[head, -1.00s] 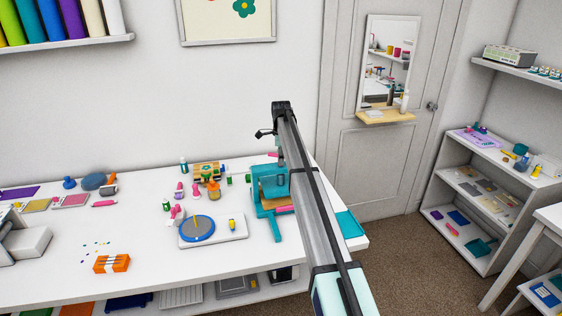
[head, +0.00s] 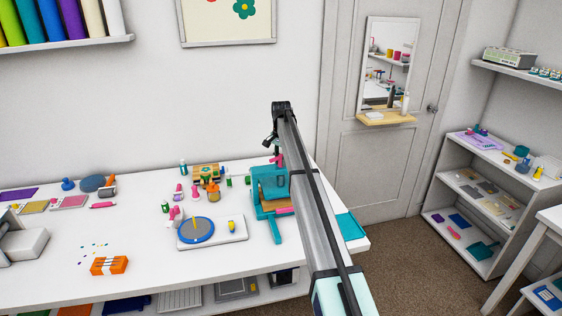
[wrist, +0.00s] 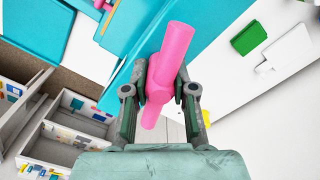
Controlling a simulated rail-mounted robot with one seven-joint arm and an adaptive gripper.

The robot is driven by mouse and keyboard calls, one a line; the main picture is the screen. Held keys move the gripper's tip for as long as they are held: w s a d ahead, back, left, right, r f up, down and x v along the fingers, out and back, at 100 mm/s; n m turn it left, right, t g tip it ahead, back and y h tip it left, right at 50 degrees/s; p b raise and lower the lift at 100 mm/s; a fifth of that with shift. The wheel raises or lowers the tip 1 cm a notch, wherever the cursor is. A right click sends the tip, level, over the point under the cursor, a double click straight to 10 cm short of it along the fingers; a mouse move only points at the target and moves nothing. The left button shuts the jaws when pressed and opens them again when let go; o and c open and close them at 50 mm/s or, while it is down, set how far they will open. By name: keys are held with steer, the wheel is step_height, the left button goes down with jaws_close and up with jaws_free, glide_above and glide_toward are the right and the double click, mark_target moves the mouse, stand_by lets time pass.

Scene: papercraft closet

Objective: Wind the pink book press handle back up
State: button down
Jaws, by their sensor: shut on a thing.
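The teal book press (head: 268,184) stands at the right end of the white table in the head view, partly hidden by my arm. Its pink handle (head: 277,159) shows at its top, tilted. In the wrist view the pink handle (wrist: 172,55) is large and runs between the fingers of my gripper (wrist: 162,82), which is shut on it. The teal press body (wrist: 125,45) lies behind the handle in that view. In the head view my gripper (head: 271,138) is just above the press, with its fingers pointing down and left.
A white board with a blue disc (head: 197,230) lies left of the press. A teal sheet (head: 350,227) lies right of my arm. The wall and door are behind.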

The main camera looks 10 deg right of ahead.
steer(key=shift+s+f+n, duration=0.1)
steer(key=shift+n, duration=1)
steer(key=c, duration=0.9)
jaws_free()
steer(key=shift+r, duration=0.7)
step_height(320, 180, up, 11)
steer(key=shift+f, duration=0.1)
